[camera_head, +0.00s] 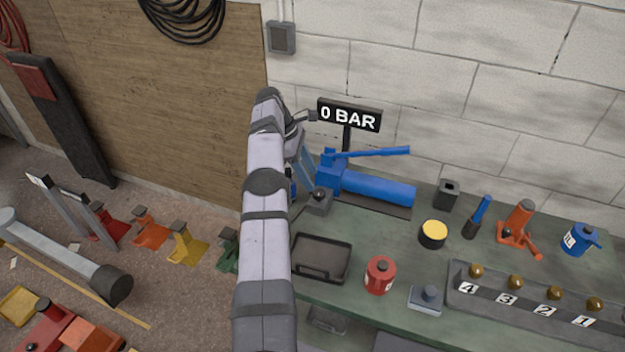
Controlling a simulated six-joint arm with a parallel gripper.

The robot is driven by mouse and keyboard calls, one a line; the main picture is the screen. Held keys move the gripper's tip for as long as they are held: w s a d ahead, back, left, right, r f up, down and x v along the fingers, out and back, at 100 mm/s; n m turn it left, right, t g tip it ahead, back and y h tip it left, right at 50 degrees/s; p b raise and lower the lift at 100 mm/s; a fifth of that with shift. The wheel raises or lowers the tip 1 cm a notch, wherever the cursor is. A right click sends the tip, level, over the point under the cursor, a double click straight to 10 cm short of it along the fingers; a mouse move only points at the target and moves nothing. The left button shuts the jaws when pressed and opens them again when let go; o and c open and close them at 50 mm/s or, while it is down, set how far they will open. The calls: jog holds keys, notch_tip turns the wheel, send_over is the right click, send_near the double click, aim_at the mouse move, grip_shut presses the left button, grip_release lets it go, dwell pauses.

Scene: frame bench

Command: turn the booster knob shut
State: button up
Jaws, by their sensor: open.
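A blue hand pump (378,188) with a long blue lever (372,153) lies at the back left of the green bench. A sign reading "0 BAR" (349,115) stands behind it. A small grey block with a dark round knob (319,195) sits at the pump's left end; I take this to be the booster knob. My arm reaches up the left of the bench and bends down toward it. My gripper (310,184) is open just above and left of the knob, partly hidden by my arm. I cannot tell whether it touches the knob.
A black tray (320,258), red canister (380,275), yellow-topped tin (433,234) and orange jack (518,228) stand on the bench. A numbered rack (530,305) lies at the front right. A block wall (470,90) closes the back.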

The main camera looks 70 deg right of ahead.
jog(key=shift+w+a+r, duration=0.1)
jog(key=shift+w+r, duration=0.1)
jog(key=shift+r, duration=0.4)
jog(key=s+d+r+m, duration=0.2)
jog(key=s+r, duration=0.4)
jog(key=s, duration=0.3)
jog(key=w+f+m+t, duration=0.1)
jog(key=f+m, duration=0.1)
jog(key=m, duration=0.1)
jog(key=w+a+f+m+t+y, duration=0.1)
jog(key=w+m, duration=0.1)
jog(key=m, duration=0.1)
jog(key=w+a+f+m+t, duration=0.1)
jog(key=f+m, duration=0.1)
jog(key=m, duration=0.1)
jog(key=shift+w+a+f+t+p, duration=0.25)
jog(key=shift+f+t+p, duration=0.05)
jog(key=shift+t+p, duration=0.1)
jog(key=m, duration=0.2)
jog(key=shift+w+d+m, duration=0.4)
jog(key=shift+d+m, duration=0.1)
jog(key=shift+m, duration=0.8)
